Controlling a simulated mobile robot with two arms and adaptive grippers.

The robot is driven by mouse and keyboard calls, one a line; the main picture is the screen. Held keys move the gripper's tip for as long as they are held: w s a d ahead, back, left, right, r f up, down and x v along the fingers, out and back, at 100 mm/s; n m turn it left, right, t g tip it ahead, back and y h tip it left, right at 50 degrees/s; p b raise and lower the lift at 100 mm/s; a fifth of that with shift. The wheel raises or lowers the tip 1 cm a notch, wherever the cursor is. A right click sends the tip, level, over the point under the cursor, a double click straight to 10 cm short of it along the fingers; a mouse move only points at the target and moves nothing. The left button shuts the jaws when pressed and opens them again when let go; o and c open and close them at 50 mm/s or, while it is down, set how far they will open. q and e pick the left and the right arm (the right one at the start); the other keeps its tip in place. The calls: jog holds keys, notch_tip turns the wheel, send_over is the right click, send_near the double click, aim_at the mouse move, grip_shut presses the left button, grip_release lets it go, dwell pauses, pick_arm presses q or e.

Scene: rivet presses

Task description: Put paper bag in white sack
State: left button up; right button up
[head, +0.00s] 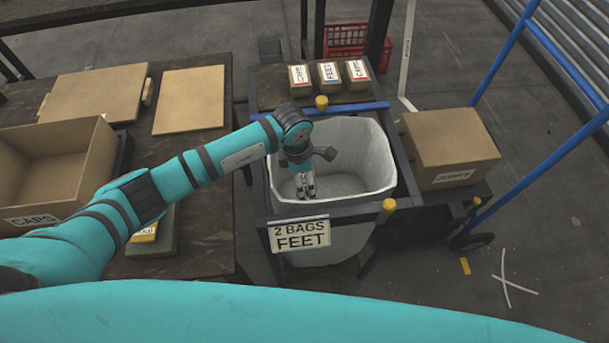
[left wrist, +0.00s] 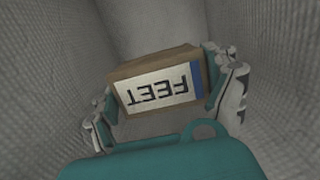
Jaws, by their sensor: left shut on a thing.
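My left gripper (head: 306,187) is down inside the open mouth of the white sack (head: 360,150), which hangs in a dark frame. In the left wrist view, the gripper (left wrist: 168,102) is shut on a brown paper bag (left wrist: 150,68) with a white FEET label and a blue stripe. The sack's woven walls (left wrist: 45,75) surround it there. The bag is hidden in the head view. I cannot tell whether it touches the sack's bottom. My right gripper is not in view.
Three labelled bags, CAPS (head: 299,77), FEET (head: 329,74) and another CAPS (head: 357,70), stand on a shelf behind the sack. A "2 BAGS FEET" sign (head: 300,234) hangs in front. A CAPS box (head: 60,165) is on the left table; a closed carton (head: 447,145) stands right.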

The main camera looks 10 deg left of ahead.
pick_arm(q)
jog(key=shift+f, duration=0.3)
jog(key=o, duration=1.1)
jog(key=r, duration=0.4)
jog(key=a+r, duration=0.1)
jog(key=r, duration=0.7)
jog(key=shift+s+a, duration=0.2)
